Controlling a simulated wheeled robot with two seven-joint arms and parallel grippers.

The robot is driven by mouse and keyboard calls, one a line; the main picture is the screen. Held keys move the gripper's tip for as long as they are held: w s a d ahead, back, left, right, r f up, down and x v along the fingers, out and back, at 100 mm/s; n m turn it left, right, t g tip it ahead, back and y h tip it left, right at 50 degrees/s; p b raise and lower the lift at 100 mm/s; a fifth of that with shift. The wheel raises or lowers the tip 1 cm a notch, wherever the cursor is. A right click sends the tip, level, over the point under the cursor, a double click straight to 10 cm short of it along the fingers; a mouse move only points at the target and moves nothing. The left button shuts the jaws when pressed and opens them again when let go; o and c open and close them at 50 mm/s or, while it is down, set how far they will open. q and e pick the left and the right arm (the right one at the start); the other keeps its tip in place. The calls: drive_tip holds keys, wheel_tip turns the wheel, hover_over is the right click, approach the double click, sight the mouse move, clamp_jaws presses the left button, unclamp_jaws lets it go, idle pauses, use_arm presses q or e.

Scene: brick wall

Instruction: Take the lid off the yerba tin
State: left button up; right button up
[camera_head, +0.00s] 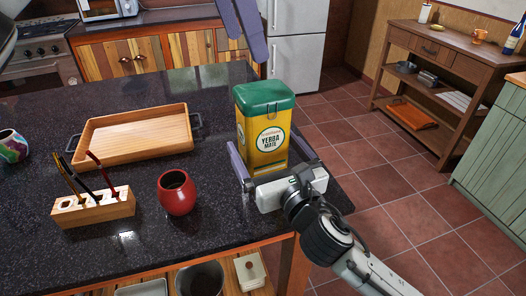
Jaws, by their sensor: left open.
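The yerba tin (268,140) stands upright at the right end of the dark counter. It is yellow and green with a white "Yerba Mate" label. Its green lid (264,95) is on top. My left gripper (252,58) is open and empty, with its purple fingers pointing down from the top edge, above and behind the lid in the picture. My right gripper (261,136) comes from the lower right, low at the tin, with one finger on each side of it. Its fingers look spread wider than the tin; contact is hard to tell.
A wooden tray (137,152) with dark handles lies left of the tin. A red mate cup (177,196) and a wooden holder (95,208) with several straws stand in front. A patterned cup (12,146) is at the far left. The counter's right edge is close to the tin.

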sight(262, 90)
drive_tip(key=shift+w+a, duration=0.15)
drive_tip(key=shift+w, duration=0.2)
drive_tip(key=c, duration=1.6)
use_arm(q)
drive_tip(key=shift+h, duration=0.4)
drive_tip(key=x, duration=1)
drive_tip(key=shift+w+a+f, duration=0.1)
drive_tip(key=shift+a+f, duration=0.25)
drive_tip(key=c, duration=1.3)
